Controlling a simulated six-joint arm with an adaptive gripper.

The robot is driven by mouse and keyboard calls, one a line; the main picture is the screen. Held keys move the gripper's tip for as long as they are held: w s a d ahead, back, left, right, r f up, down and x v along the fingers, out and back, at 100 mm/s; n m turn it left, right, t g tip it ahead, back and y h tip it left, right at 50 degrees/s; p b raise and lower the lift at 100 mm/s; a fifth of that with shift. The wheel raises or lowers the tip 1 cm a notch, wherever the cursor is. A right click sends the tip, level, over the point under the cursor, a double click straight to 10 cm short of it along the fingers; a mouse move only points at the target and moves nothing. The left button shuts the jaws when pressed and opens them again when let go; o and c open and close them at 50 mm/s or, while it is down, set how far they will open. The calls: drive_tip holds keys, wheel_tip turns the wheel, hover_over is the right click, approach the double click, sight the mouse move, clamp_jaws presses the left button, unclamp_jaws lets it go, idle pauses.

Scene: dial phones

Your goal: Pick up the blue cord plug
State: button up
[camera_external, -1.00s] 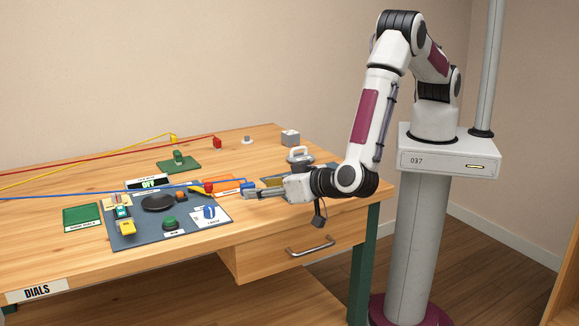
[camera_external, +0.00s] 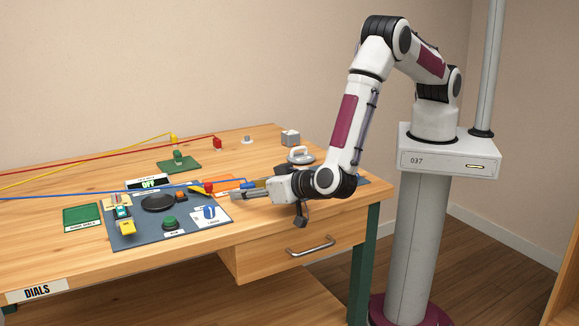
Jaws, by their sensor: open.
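The blue cord plug (camera_external: 248,185) lies near the right edge of the orange plate (camera_external: 222,184). Its blue cord (camera_external: 90,194) runs off to the left. My gripper (camera_external: 234,195) is low over the table and points left. Its fingertips are just in front of the plug, toward the camera, and reach a little left of it. The gripper is open and nothing shows between its fingers. The gripper body hides the area right of the plug. I cannot tell whether a finger touches the plug.
A dark panel (camera_external: 140,234) with dials, a knob and a yellow block lies left of my gripper. A red plug (camera_external: 217,142) and a yellow plug (camera_external: 174,138) are farther back. A round-handled object (camera_external: 300,154) stands behind my gripper. Bare wood lies along the front edge.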

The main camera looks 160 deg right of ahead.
sight(247, 183)
drive_tip(key=shift+s+d+f, duration=0.1)
drive_tip(key=shift+d, duration=0.25)
drive_tip(key=c, duration=1.2)
drive_tip(key=shift+r, duration=5)
